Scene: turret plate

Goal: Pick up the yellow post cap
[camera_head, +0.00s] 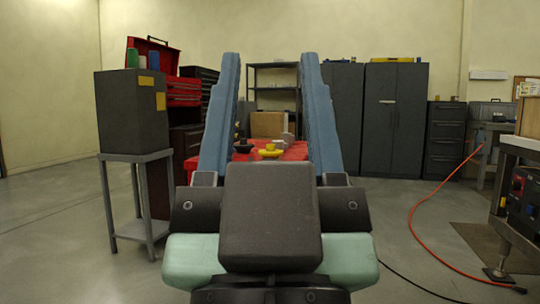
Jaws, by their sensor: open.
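The yellow post cap (270,152) is small in the head view, on a red surface (297,153) ahead. It has a wide flat base and a narrow knob on top. My gripper (271,57) is open, with two long blue fingers standing apart. The cap shows in the gap between them, farther off and apart from them. Nothing is held between the fingers. The lower part of the red surface is hidden behind my gripper.
A dark knobbed piece (243,147) sits left of the cap, and grey pieces (287,139) stand behind it. A grey stand (136,159) with a dark box (131,112) is at left. A red hose (428,200) lies on the right floor. Cabinets (396,120) line the back.

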